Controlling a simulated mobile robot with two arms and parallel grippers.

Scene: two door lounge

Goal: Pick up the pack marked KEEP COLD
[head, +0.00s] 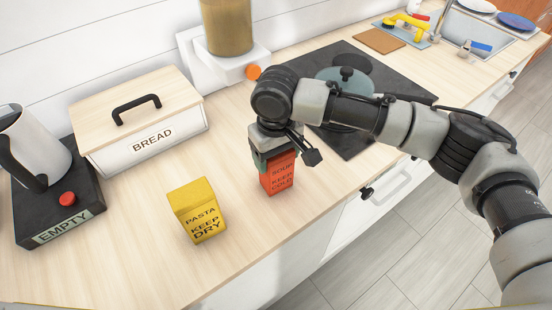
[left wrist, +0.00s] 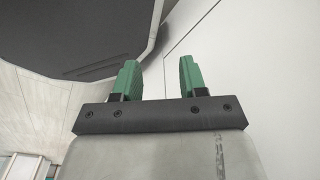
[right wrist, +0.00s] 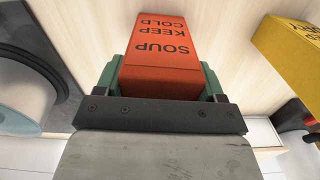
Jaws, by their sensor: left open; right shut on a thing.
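The red-orange pack marked SOUP KEEP COLD (head: 278,175) is upright at the counter's front part. My right gripper (head: 272,157) comes down on it from above and is shut on its upper part. In the right wrist view the pack (right wrist: 160,50) sits between the green fingers (right wrist: 160,82). I cannot tell whether its base touches the counter. My left gripper (left wrist: 156,78) is open and empty in the left wrist view, with no pack near it. It does not show in the head view.
A yellow pack marked PASTA KEEP DRY (head: 198,212) stands to the left on the wooden counter (head: 130,250). A BREAD box (head: 150,145) and a kettle (head: 30,150) on a base marked EMPTY are farther left. A dark hob (head: 385,80) with a pot lies behind my right arm.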

